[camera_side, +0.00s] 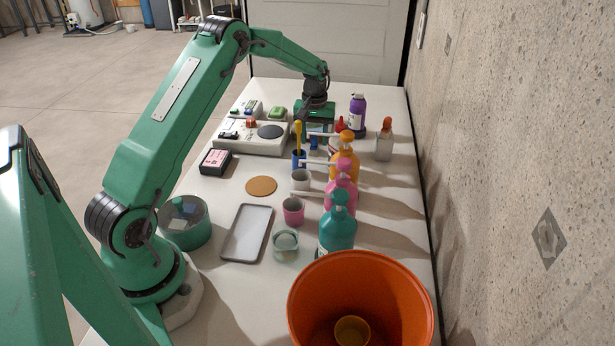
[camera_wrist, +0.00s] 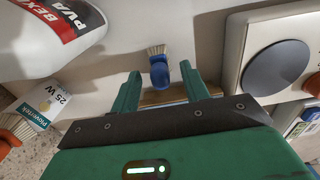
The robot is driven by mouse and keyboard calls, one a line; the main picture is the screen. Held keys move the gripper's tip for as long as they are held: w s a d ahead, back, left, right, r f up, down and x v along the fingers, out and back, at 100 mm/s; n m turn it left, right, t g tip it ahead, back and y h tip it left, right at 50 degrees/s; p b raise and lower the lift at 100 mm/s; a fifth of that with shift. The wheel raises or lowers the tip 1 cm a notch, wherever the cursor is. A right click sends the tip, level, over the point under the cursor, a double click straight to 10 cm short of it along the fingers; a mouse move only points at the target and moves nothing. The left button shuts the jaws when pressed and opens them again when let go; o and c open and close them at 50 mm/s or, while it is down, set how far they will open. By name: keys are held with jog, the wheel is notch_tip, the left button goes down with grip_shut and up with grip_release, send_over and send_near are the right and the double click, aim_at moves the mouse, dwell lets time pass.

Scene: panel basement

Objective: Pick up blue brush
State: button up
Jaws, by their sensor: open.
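The blue brush (camera_wrist: 159,72) has a rounded blue handle and pale tan bristles. In the wrist view it lies between and slightly beyond my fingertips, bristles pointing to the top of the picture. My gripper (camera_wrist: 162,82) is open, with one green finger on each side of the brush and a gap on both sides. In the side view my gripper (camera_side: 316,130) hangs low over the far part of the table. A small blue patch (camera_side: 314,143) there seems to be the brush, mostly hidden by the gripper.
A white device with a dark disc (camera_side: 271,131) is at left.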

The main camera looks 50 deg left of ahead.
jog(key=shift+f, duration=0.25)
dwell(0.3)
grip_shut()
jog(key=shift+r, duration=0.15)
jog(key=shift+r, duration=4.9)
